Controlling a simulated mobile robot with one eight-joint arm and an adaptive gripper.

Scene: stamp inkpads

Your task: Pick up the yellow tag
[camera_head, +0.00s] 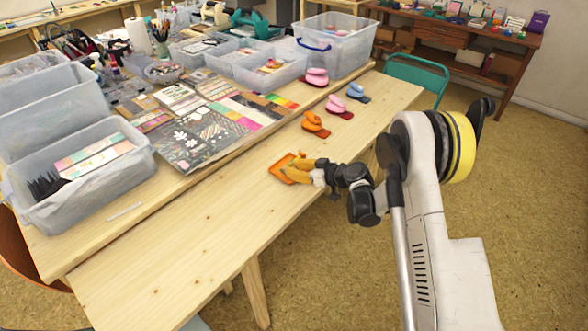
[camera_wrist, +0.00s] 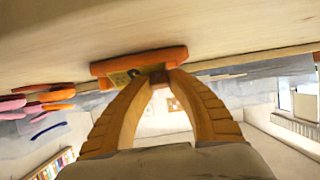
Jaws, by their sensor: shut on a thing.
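An orange, flat, roughly square piece (camera_head: 280,171), the likeliest match for the yellow tag, is at the front part of the wooden table. In the wrist view it shows edge-on as an orange bar (camera_wrist: 112,67) with a yellow patch and a dark mark on its face. My gripper (camera_head: 297,167) has yellow-orange fingers and reaches it from the right. In the wrist view the fingertips (camera_wrist: 159,77) come together on the middle of the piece. It is very close to the tabletop; I cannot tell whether it still touches. The fingertips hide part of it.
Orange (camera_head: 313,121), pink (camera_head: 337,103) and blue (camera_head: 355,90) stamps stand in a row behind, with dark pads. Clear bins (camera_head: 85,190) and patterned papers (camera_head: 200,135) fill the table's left and back. The table's front strip (camera_head: 190,245) is bare.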

